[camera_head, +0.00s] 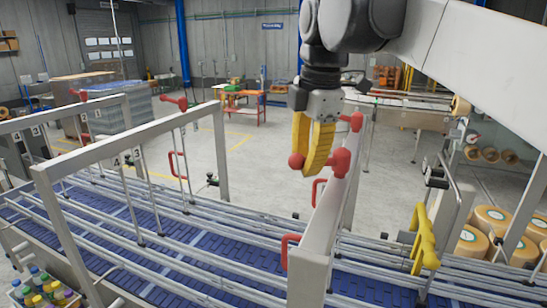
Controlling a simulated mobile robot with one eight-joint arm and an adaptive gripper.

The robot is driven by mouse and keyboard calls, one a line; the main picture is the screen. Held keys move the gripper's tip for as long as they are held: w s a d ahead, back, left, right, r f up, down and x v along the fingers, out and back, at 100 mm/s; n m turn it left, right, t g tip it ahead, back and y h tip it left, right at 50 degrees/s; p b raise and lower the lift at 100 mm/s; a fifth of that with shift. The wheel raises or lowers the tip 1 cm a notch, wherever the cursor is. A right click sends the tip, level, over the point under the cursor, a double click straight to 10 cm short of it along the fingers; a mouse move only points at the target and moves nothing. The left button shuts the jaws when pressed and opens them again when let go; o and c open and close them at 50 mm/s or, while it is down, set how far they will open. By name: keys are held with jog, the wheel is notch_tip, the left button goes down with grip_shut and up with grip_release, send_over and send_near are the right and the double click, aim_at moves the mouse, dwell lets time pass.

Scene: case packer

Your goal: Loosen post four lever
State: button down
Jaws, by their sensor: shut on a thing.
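My gripper (313,148), with yellow fingers, comes down from above at the top centre-right. Its fingers are shut on a red lever (340,162) at the grey beam, with the red knob (297,160) showing on their left side. Part of the lever is hidden behind the fingers. Similar red levers stand farther left, one in the middle (174,102) and one at the far left (79,94).
Grey frame beams (140,134) cross over a blue conveyor (190,260) with metal guide rails. Red handles (178,166) and a yellow handle (424,240) stick up around it. A crate of bottles (45,290) is at the lower left. Open floor (240,170) lies behind.

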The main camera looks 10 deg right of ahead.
jog(key=shift+s+d+n+y, duration=0.15)
jog(key=shift+s+d+n, duration=0.1)
jog(key=shift+s+n, duration=0.45)
jog(key=shift+s+d+n+y, duration=0.15)
jog(key=shift+s+n, duration=0.25)
jog(key=shift+n, duration=0.5)
jog(key=shift+s+d+n+y, duration=0.1)
jog(key=shift+s+d+n, duration=0.2)
jog(key=shift+s+n, duration=0.4)
jog(key=shift+w, duration=0.1)
jog(key=c, duration=1.7)
grip_release()
jog(key=o, duration=0.3)
jog(key=v, duration=1.2)
jog(key=shift+a+r, duration=0.1)
